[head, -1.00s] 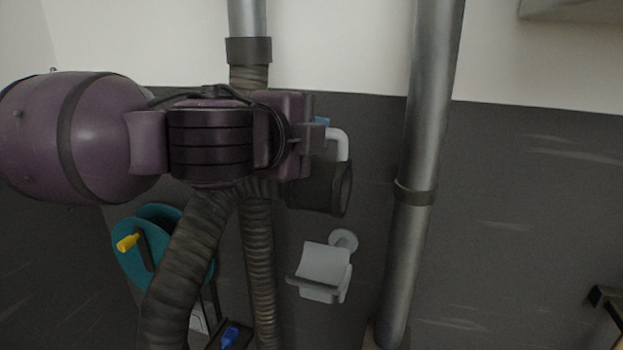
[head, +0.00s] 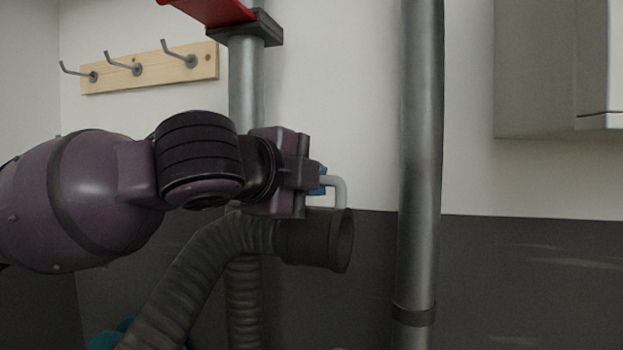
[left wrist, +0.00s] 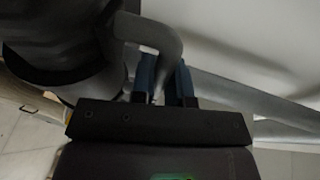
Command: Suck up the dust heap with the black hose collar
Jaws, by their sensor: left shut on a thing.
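The black hose collar (head: 316,239) ends a ribbed grey hose (head: 190,278). Its open mouth faces right in the head view, and a light grey bent handle (head: 338,187) rises from it. My left gripper (head: 323,183) is shut on this handle and holds the collar in the air in front of the wall. In the left wrist view the blue fingers (left wrist: 165,82) are at the handle (left wrist: 150,35), and the dark collar (left wrist: 70,72) is at upper left. The dust heap is in neither view. My right gripper is not in view.
A metal pipe (head: 421,160) runs down the wall right of the collar. Another pipe (head: 247,85) with a red lever (head: 212,10) stands behind my left arm. A wooden hook rail (head: 150,68) hangs at upper left, a grey cabinet (head: 540,70) at upper right.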

